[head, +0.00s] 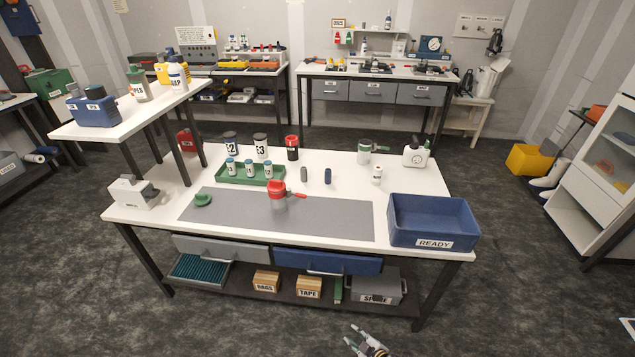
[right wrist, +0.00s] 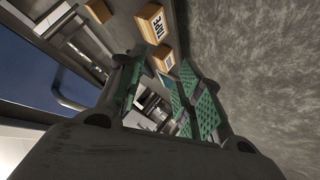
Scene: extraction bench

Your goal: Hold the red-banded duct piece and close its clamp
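The red-banded duct piece (head: 277,194) stands upright on the grey mat in the middle of the bench in the head view. It has a red upper part and a pale lower body. A red lever (head: 299,195) sticks out from it to the right, which looks like its clamp handle. My right gripper (head: 364,338) is at the bottom edge of the head view, in front of the bench and well apart from the piece. In the right wrist view its green-padded fingers (right wrist: 163,95) are spread with nothing between them. My left gripper is not in view.
A blue READY bin (head: 433,238) stands at the bench's right front corner. A green tray (head: 250,181) with several small bottles is behind the mat (head: 335,218). A green cap-like piece (head: 203,199) lies on the mat's left end. Drawers and a lower shelf are below the bench top.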

